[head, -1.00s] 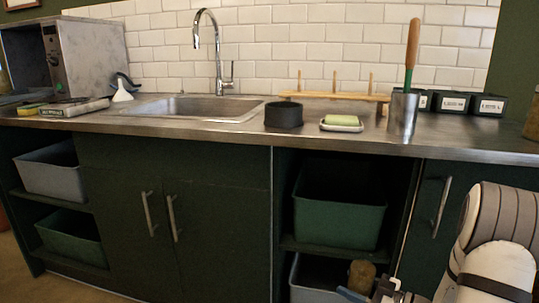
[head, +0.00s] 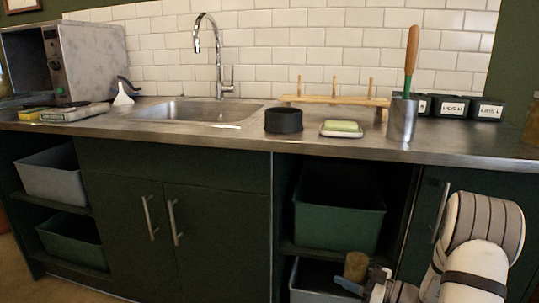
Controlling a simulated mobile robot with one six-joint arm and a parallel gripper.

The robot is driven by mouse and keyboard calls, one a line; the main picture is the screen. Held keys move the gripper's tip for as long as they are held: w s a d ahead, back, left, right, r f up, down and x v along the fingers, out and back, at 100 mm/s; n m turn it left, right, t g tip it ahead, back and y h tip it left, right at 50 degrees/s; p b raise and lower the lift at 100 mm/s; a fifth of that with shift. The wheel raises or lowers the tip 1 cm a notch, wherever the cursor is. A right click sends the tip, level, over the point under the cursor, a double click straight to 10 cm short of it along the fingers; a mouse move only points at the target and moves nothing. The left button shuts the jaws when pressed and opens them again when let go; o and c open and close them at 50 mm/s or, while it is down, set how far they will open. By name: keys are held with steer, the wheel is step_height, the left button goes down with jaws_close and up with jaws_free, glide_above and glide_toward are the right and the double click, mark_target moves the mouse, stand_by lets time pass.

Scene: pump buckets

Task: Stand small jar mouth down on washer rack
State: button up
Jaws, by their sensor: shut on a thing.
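A small brownish jar-like cylinder (head: 356,265), which I take to be the small jar, shows low in the head view, in front of the lower shelf opening. My gripper (head: 358,286) is at its lower part and shut on it, below counter height. The jaws are partly hidden and small, and I cannot tell which way the jar's mouth faces. A wooden rack with upright pegs (head: 335,100), perhaps the washer rack, stands on the counter against the tiled wall, well above and behind my gripper. No jar shows on its pegs.
On the steel counter (head: 240,138) stand a dark round bowl (head: 283,120), a dish with a green sponge (head: 341,128) and a metal cup with a wooden-handled tool (head: 402,120). Black labelled boxes (head: 452,107) are at right, the sink (head: 190,110) at left.

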steer(key=s+a+r+b, duration=0.1)
steer(key=s+r, duration=0.1)
steer(key=s, duration=0.4)
steer(key=s+a+r+b, duration=0.1)
steer(key=s+a+r, duration=0.1)
steer(key=s, duration=0.5)
steer(key=shift+s+r+b, duration=0.2)
steer(key=shift+r+b, duration=0.1)
steer(key=shift+r, duration=0.3)
steer(key=shift+a, duration=0.1)
step_height(320, 180, up, 8)
steer(key=m+p, duration=2.7)
steer(key=m, duration=0.9)
steer(key=shift+f+p, duration=0.2)
steer(key=shift+p, duration=0.1)
